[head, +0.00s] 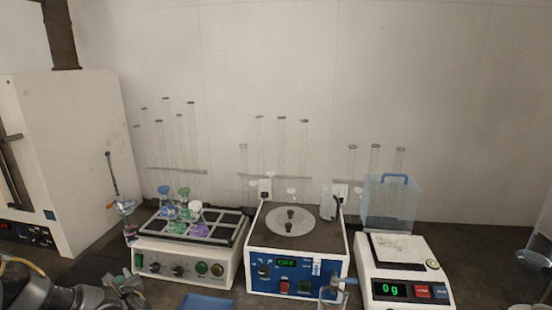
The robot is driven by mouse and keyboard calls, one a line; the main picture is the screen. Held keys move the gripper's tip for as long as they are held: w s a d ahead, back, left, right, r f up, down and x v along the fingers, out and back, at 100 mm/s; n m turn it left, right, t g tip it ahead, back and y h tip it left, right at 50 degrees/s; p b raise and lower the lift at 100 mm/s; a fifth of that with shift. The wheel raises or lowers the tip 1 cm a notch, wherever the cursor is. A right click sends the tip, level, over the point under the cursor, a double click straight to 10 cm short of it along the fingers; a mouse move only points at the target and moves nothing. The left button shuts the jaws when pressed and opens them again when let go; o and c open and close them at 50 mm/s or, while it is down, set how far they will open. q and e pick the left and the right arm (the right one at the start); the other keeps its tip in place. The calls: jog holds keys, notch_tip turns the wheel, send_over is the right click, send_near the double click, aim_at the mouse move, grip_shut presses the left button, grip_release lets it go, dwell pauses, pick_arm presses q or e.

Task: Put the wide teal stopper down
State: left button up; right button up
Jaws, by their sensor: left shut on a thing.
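My left gripper (128,286) is low at the bottom left, in front of the shaker with the black rack. Small stoppered flasks stand in the black rack (232,232): one has a blue top (163,189), one a teal-green top (184,191), and one a white top (195,206). Purple and green contents show low in the rack. My right gripper is not in view.
A blue-fronted device (290,258) reading OFF stands in the middle, with a balance (400,258) reading 0g to its right. A small glass vessel (333,292) is before them. A blue tray (207,302) lies at the front edge. Tall glass tubes line the wall.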

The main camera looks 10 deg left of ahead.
pick_arm(q)
jog(key=w+d+r+m+t+h, duration=0.25)
jog(key=d+r, duration=0.35)
jog(key=d, duration=0.3)
jog(key=w+d+r+m+t+h, duration=0.25)
jog(key=d+r, duration=0.25)
jog(key=d, duration=0.4)
jog(key=s+d+r+m+h, duration=0.2)
jog(key=d+r, duration=0.4)
jog(key=d, duration=0.3)
jog(key=s+d+r+m+t+h, duration=0.1)
jog(key=s+d+r+m+h, duration=0.2)
jog(key=d, duration=0.6)
jog(key=shift+s+d+r+m+h, duration=0.3)
jog(key=shift+s+r+h, duration=0.75)
jog(key=shift+r+h, duration=0.7)
jog(key=shift+r+t+y, duration=0.25)
jog(key=shift+r+t, duration=0.05)
